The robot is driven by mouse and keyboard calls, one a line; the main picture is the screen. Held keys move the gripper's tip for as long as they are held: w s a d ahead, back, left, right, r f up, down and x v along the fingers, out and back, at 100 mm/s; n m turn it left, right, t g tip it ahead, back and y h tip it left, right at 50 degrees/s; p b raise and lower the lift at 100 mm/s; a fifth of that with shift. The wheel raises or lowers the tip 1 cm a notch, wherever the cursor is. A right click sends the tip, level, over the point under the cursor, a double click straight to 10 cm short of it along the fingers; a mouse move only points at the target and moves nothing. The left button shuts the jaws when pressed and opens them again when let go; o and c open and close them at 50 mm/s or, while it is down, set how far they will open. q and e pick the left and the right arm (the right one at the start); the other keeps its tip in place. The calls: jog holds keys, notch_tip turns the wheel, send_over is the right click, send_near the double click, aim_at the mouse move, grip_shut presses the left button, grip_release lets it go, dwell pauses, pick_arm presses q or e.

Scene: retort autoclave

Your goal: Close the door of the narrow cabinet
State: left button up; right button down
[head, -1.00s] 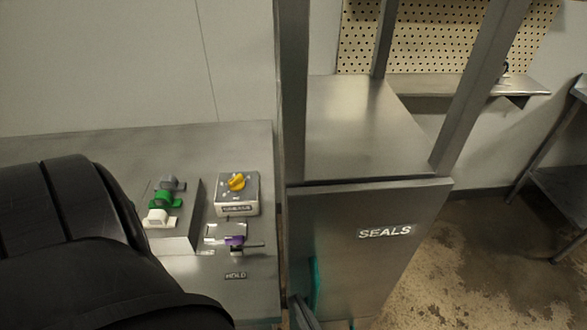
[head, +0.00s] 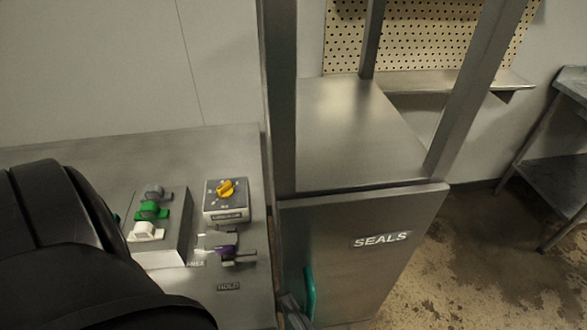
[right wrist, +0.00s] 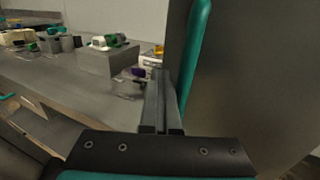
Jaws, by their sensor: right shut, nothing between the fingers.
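The narrow cabinet (head: 360,120) stands right of the counter. Its grey door (head: 365,270), marked SEALS, faces me, with a thin dark gap along its top edge, so it looks almost flush or slightly ajar. A teal upright handle (head: 309,292) is near the door's left edge; the handle (right wrist: 196,50) also shows in the right wrist view. My right gripper (head: 290,304) is at the bottom of the head view, just left of the handle. In the right wrist view its fingers (right wrist: 160,82) are together and empty, beside the handle; contact is unclear. My left gripper is out of view.
The counter (head: 100,150) at left carries a yellow rotary switch box (head: 226,201), a panel of green and white knobs (head: 150,222) and a purple-knobbed lever (head: 226,252). Grey posts (head: 281,100) rise beside the cabinet. Open floor (head: 480,260) lies to the right.

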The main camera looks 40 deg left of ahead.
jog(key=b+v, duration=0.1)
jog(key=v, duration=1.4)
jog(key=s+d+f+n+g+h+b, duration=0.1)
jog(key=d+f+n+h, duration=0.35)
jog(key=f, duration=0.85)
jog(key=s+d+f+n+g+h, duration=0.1)
jog(key=d+f+n+g+h, duration=0.25)
jog(key=f, duration=0.95)
jog(key=s+d+f+n+h, duration=0.4)
jog(key=d+f+n, duration=0.2)
jog(key=f+n, duration=0.2)
jog(key=s+d+f+n+h+b, duration=0.1)
jog(key=s+d+f+n+h, duration=0.4)
jog(key=f+n, duration=0.3)
jog(key=shift+d+n+g, duration=0.3)
jog(key=shift+d+g, duration=0.05)
jog(key=shift+d, duration=0.45)
jog(key=shift+f, duration=0.1)
